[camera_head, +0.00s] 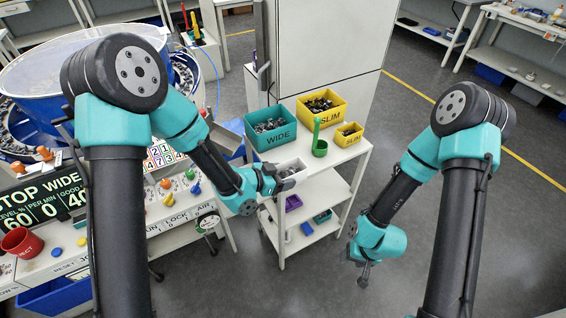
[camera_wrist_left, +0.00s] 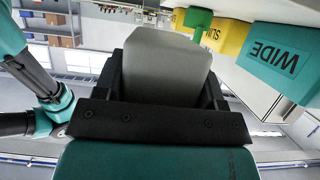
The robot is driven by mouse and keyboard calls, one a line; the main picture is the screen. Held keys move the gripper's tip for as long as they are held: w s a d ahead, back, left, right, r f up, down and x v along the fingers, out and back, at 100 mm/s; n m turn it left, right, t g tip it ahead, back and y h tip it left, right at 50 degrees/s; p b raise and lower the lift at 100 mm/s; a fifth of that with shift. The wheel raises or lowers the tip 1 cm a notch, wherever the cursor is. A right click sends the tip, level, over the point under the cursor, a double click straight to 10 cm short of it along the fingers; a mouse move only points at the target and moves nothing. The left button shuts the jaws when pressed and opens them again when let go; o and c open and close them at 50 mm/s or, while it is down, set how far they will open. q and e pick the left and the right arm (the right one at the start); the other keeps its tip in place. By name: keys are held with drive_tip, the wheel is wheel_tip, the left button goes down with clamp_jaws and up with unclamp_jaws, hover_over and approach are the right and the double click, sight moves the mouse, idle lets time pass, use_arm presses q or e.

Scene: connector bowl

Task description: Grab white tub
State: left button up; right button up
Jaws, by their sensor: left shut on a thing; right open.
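The white tub (camera_head: 291,171) is at the near left of the white shelf cart's top, in front of the teal WIDE bin. Several small parts seem to lie in it. My left gripper (camera_head: 282,180) is at the tub's left side and is shut on it. In the left wrist view, the pale tub wall (camera_wrist_left: 165,65) fills the space between the dark jaws of my left gripper (camera_wrist_left: 160,85). Whether the tub touches the cart top is hard to tell. My right gripper (camera_head: 364,277) is open and empty, low over the floor right of the cart.
On the cart top (camera_head: 335,158) stand the teal WIDE bin (camera_head: 272,128), the yellow SLIM bin (camera_head: 321,106), a small yellow SLIM bin (camera_head: 349,134) and a green cup with a tall handle (camera_head: 320,148). A control panel (camera_head: 170,205) is at left. Floor is clear at right.

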use_arm(q)
drive_tip(key=s, duration=0.5)
drive_tip(key=shift+s+r, duration=0.3)
drive_tip(key=shift+s, duration=0.1)
